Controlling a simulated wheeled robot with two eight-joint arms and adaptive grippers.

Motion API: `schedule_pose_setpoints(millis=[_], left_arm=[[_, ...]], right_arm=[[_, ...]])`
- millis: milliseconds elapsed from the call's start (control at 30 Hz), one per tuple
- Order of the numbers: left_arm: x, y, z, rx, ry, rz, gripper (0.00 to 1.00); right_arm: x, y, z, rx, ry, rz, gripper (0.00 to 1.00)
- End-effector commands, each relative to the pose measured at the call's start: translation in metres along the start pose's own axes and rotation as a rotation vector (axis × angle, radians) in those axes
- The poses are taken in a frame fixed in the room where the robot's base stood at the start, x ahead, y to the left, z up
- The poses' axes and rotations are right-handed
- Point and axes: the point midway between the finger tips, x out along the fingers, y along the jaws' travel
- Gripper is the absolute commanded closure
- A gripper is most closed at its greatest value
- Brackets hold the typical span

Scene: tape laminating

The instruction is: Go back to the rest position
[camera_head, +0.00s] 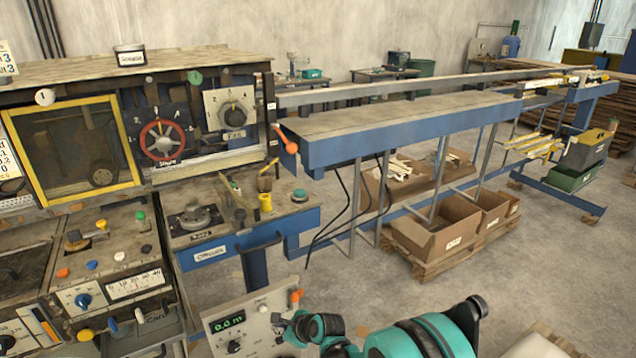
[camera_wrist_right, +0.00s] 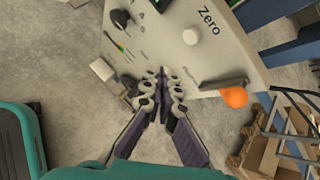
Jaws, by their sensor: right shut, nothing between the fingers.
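My right gripper (camera_wrist_right: 160,78) is shut and empty in the right wrist view, its dark fingers together. Its fingertips appear in front of a pale control panel (camera_wrist_right: 185,42) marked "Zero"; I cannot tell the exact gap. An orange ball-ended lever (camera_wrist_right: 234,97) is to the right of the fingers and apart from them. In the head view, my teal right arm comes in at the bottom, beside the meter box (camera_head: 240,325) with a "0.0 m" display. The gripper there is small and partly hidden by the arm. My left gripper is not in view.
A workbench with a control console (camera_head: 170,135) fills the left side. A long blue-edged table (camera_head: 400,115) runs to the back right. Cardboard boxes (camera_head: 430,235) on a pallet sit beneath it. The concrete floor (camera_head: 560,260) at the right is mostly clear.

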Motion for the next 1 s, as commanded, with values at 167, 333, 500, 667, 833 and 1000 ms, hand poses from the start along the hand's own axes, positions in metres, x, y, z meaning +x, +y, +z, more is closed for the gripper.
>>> schedule_pose_setpoints(millis=[167, 333, 500, 667, 833, 1000], left_arm=[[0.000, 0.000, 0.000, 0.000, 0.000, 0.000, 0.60], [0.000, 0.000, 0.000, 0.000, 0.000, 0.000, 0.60], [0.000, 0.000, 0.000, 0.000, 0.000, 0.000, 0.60], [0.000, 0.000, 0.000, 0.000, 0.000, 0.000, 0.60], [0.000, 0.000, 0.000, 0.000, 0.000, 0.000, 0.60], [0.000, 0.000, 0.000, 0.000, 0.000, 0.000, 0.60]], right_arm=[[-0.075, -0.028, -0.005, -0.283, 0.076, -0.042, 1.00], [-0.163, -0.043, -0.023, -0.648, 0.189, -0.057, 1.00], [-0.245, -0.037, -0.050, -1.006, 0.313, -0.026, 1.00], [-0.312, -0.017, -0.083, -1.334, 0.431, 0.050, 1.00], [-0.366, 0.014, -0.120, -1.652, 0.539, 0.174, 1.00], [-0.395, 0.040, -0.148, -1.867, 0.601, 0.292, 1.00]])
